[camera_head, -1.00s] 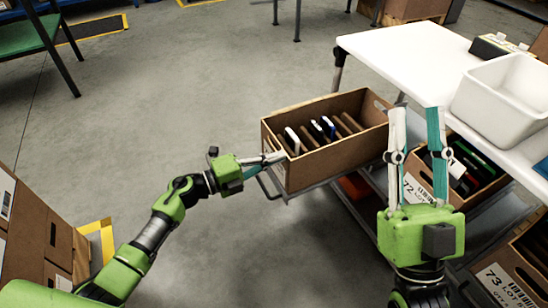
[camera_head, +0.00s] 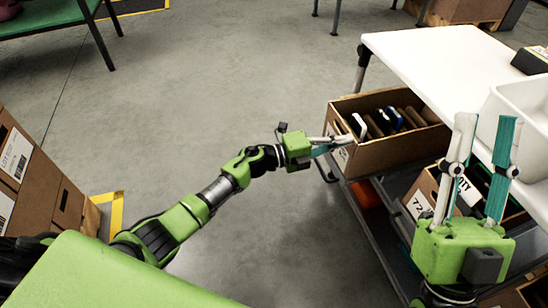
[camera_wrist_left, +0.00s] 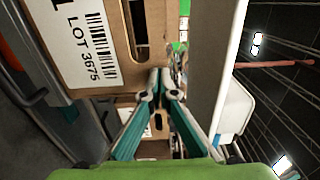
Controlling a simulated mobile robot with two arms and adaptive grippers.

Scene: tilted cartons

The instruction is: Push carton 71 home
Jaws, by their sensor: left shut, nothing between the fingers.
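Carton 71 is a brown open-topped carton (camera_head: 395,152) with several thin items inside. It sits beside and partly under the white tabletop, with its near end sticking out. In the left wrist view its front face (camera_wrist_left: 118,60) bears a label ending in "1" and "LOT 3675". My left gripper (camera_head: 343,141) is shut and empty, with its tips at that front face. In the left wrist view the left gripper's tips (camera_wrist_left: 161,82) are together close to the carton; exact contact is hard to tell. My right gripper (camera_head: 490,122) is open and empty, pointing up in front of the cart.
Carton 72 (camera_head: 421,198) stands to the right, partly behind my right gripper. The white tabletop (camera_head: 430,60) overhangs the cartons and holds a white bin (camera_head: 525,110). Brown cartons (camera_head: 40,180) stand at the far left. The floor between is clear.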

